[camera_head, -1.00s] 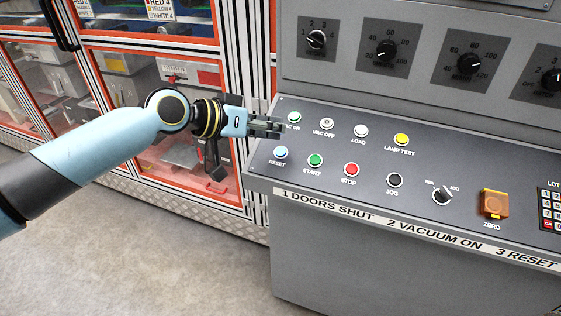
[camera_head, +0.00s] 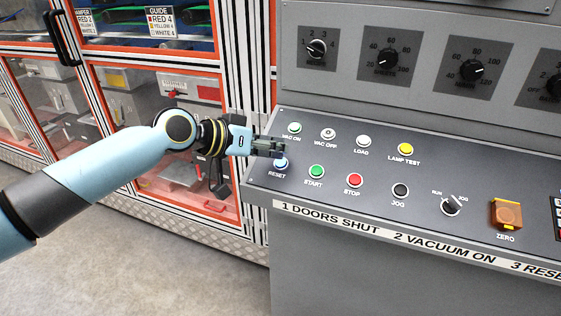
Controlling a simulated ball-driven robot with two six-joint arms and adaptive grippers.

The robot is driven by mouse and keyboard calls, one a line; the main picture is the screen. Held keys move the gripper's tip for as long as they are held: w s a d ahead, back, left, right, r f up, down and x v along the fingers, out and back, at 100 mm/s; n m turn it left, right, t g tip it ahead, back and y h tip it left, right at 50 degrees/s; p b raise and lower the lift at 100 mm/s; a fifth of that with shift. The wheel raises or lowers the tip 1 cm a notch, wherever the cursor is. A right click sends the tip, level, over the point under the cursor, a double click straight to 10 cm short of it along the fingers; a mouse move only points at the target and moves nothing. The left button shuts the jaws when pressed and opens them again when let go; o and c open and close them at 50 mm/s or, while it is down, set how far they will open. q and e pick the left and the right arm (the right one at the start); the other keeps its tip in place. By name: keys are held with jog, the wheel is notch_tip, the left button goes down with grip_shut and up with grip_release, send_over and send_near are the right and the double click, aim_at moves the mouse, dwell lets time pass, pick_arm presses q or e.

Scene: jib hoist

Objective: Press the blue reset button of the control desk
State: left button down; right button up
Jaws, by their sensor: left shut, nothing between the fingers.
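The control desk (camera_head: 440,172) fills the right half of the view with its sloped panel. The blue reset button (camera_head: 281,164) is at the panel's left end, above the label RESET, its upper edge partly covered by my fingertips. My left gripper (camera_head: 270,148) reaches in from the left, shut and empty, its fingertips just above the reset button in the picture. I cannot tell whether they touch it. My right gripper is not in view.
The green VAC ON button (camera_head: 294,128) is just above my fingertips, and the green START button (camera_head: 316,171) is to the right of reset. The red STOP button (camera_head: 354,180) lies further right. An orange-framed cabinet (camera_head: 150,60) stands behind my arm.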

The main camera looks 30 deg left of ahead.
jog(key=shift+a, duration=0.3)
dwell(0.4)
pick_arm(q)
jog(key=shift+f, duration=0.15)
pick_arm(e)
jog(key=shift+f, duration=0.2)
pick_arm(q)
jog(key=shift+w+f+b, duration=0.15)
jog(key=shift+f+b, duration=0.1)
jog(key=shift+b, duration=0.25)
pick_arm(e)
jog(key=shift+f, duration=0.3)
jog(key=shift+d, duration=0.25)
